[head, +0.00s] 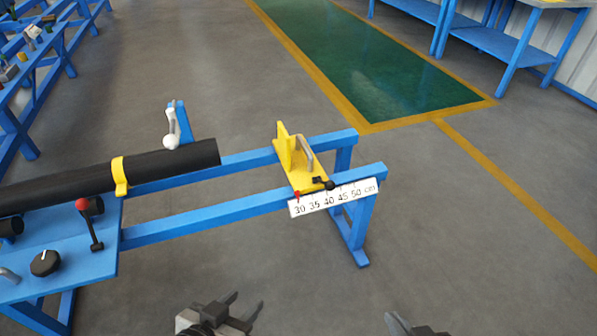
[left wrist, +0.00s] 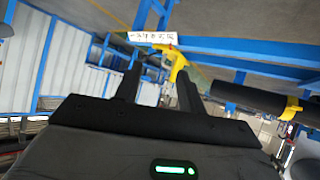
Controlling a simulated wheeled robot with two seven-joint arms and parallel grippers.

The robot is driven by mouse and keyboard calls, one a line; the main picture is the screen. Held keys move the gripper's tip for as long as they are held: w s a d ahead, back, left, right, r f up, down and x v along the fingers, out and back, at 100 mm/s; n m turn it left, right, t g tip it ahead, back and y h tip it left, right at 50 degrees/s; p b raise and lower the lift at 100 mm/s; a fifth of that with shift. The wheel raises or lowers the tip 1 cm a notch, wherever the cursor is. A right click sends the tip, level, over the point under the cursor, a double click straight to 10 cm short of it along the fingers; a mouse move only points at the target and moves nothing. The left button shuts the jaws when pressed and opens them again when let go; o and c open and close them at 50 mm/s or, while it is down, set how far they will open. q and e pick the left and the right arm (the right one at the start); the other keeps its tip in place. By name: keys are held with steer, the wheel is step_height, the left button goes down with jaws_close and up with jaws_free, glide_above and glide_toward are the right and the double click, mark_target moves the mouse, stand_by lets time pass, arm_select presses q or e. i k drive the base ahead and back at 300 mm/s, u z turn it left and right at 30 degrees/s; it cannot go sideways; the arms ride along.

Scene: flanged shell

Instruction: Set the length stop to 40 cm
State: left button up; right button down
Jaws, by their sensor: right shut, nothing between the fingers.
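The yellow length stop (head: 297,172) sits on the blue rails, with an upright plate, a grey handle (head: 306,148) and a black lever (head: 322,183). Its red pointer (head: 297,196) stands close to the 30 mark of the white scale (head: 335,198), which reads 30 to 50 cm. In the left wrist view the stop (left wrist: 178,60) and scale (left wrist: 153,39) show beyond the fingers. My left gripper (head: 243,306) is open and empty, in front of the rails and apart from the stop. My right gripper (head: 418,327) is shut at the bottom edge, partly cut off.
A black pipe (head: 120,176) lies left of the stop, under a yellow clamp (head: 119,177). A blue panel carries a red-knobbed lever (head: 90,222) and a black dial (head: 45,263). Blue benches stand at the back. The floor right of the rails is clear.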

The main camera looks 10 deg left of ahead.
mark_target(300, 163)
steer(key=u, duration=1.25)
steer(key=k, duration=0.15)
steer(key=z, duration=2.25)
steer(key=i, duration=0.7)
steer(key=u, duration=0.2)
